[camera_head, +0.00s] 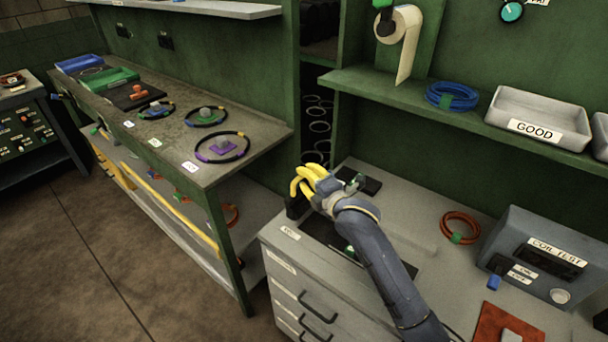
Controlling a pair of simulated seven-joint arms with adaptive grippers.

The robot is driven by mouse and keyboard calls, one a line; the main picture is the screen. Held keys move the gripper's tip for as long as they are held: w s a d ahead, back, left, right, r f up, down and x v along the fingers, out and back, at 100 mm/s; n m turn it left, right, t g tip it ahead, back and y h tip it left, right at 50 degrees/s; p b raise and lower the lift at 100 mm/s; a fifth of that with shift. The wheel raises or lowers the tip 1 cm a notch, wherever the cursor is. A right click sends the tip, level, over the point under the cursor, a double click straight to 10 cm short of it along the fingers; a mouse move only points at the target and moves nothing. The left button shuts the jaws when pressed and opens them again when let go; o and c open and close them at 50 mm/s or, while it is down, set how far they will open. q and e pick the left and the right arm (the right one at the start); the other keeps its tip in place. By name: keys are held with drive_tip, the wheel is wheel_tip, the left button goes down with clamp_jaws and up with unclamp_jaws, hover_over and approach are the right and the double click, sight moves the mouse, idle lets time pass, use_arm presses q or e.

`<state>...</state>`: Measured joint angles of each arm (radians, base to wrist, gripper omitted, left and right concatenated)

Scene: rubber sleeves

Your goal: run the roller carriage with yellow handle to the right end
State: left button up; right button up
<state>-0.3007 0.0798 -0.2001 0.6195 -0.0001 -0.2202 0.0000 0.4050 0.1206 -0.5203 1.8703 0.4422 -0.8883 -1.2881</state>
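My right gripper (303,183), with curved yellow fingers, is above the left end of the grey drawer bench. Its fingers are bunched in this view, and I cannot tell whether they are open or shut, or whether they touch anything. A dark recessed track or plate (409,268) in the bench top lies partly under my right arm. I cannot clearly make out a roller carriage with a yellow handle; it may be hidden by the gripper and arm. My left gripper is not in view.
A coil test box (540,262) and an orange coil (460,227) stand on the bench to the right. A shelf above holds a blue coil (452,96) and a GOOD tray (538,119). A left bench (172,125) carries rings and trays, with a yellow rail (190,228) below.

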drive_tip(key=shift+x, duration=1)
clamp_jaws()
